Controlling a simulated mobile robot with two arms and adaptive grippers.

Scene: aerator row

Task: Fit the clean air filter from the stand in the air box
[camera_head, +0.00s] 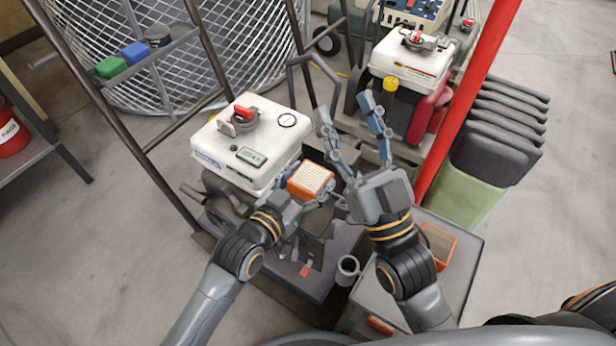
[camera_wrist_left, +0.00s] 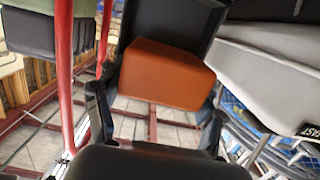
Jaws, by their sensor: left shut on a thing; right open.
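An orange-framed air filter with pale pleats (camera_head: 311,180) is held in my left gripper (camera_head: 303,192), beside the front right corner of the white tank. In the left wrist view the filter (camera_wrist_left: 166,74) is a plain orange block between the two fingers (camera_wrist_left: 155,118), with a dark grey box-like part (camera_wrist_left: 172,22) behind it. I cannot tell whether they touch. A dark housing (camera_head: 312,245), perhaps the air box, is below the left gripper and partly hidden by it. My right gripper (camera_head: 347,105) is open and empty, raised right of the filter. Another orange-framed filter (camera_head: 440,243) lies on a grey cabinet, partly behind my right arm.
A white machine tank (camera_head: 250,140) with a red-handled cap and gauge stands left of the grippers. A grey cup (camera_head: 347,268) is on the shelf below. A red post (camera_head: 465,105) rises at right, near stacked dark bins (camera_head: 505,125).

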